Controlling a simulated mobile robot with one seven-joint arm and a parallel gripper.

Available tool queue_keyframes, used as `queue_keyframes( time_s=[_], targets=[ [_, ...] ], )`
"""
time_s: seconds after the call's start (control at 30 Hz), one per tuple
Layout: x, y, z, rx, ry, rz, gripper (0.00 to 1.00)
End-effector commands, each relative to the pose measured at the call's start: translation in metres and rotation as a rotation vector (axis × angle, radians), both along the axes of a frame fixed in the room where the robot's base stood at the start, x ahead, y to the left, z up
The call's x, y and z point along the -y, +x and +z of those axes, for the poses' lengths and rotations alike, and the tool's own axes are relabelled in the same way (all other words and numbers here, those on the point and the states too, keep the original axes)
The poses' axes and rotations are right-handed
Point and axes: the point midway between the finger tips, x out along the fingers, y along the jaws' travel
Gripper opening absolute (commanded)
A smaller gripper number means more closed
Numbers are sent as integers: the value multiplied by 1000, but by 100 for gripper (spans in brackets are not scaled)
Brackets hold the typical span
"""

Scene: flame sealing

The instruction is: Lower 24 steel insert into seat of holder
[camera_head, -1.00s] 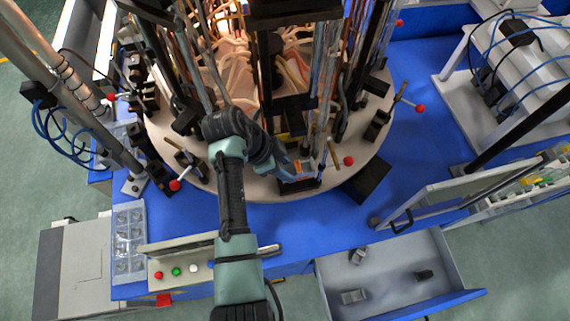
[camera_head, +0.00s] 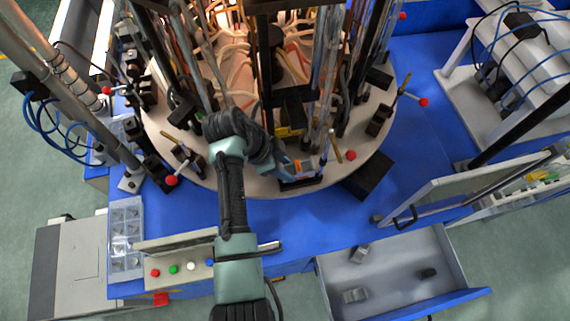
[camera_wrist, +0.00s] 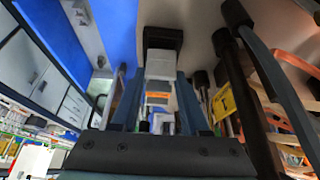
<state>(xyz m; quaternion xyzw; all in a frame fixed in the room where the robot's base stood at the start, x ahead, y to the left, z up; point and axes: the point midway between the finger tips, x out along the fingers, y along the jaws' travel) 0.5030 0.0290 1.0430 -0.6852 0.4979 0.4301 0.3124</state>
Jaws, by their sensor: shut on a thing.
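My gripper (camera_head: 298,168) is at the front edge of the round turntable. In the wrist view, its two blue-grey fingers (camera_wrist: 160,92) are shut on a pale grey block, which I take to be the steel insert (camera_wrist: 160,64). The block's far end meets a black holder (camera_wrist: 163,38). In the head view, the black holder (camera_head: 301,184) shows at the turntable's rim, just below the gripper. The seat is hidden by the insert and fingers, so I cannot tell how deep the insert sits.
A lever with a red ball (camera_head: 351,155) stands close to the right of the gripper. Tall rods and tubes crowd the turntable (camera_head: 212,178) behind it. A black block (camera_head: 368,183) lies to the right. An open drawer (camera_head: 385,278) holds small grey parts.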

Motion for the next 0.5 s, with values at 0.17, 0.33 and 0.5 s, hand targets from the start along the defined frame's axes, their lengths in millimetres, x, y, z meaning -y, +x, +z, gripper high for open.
queue_keyframes(
  time_s=[0.17, 0.33, 0.5],
  targets=[
    [0, 1, -1, 2, 0, 0, 0],
    [0, 1, -3, 2, 0, 0, 0],
    [0, 1, -6, 2, 0, 0, 0]
  ],
)
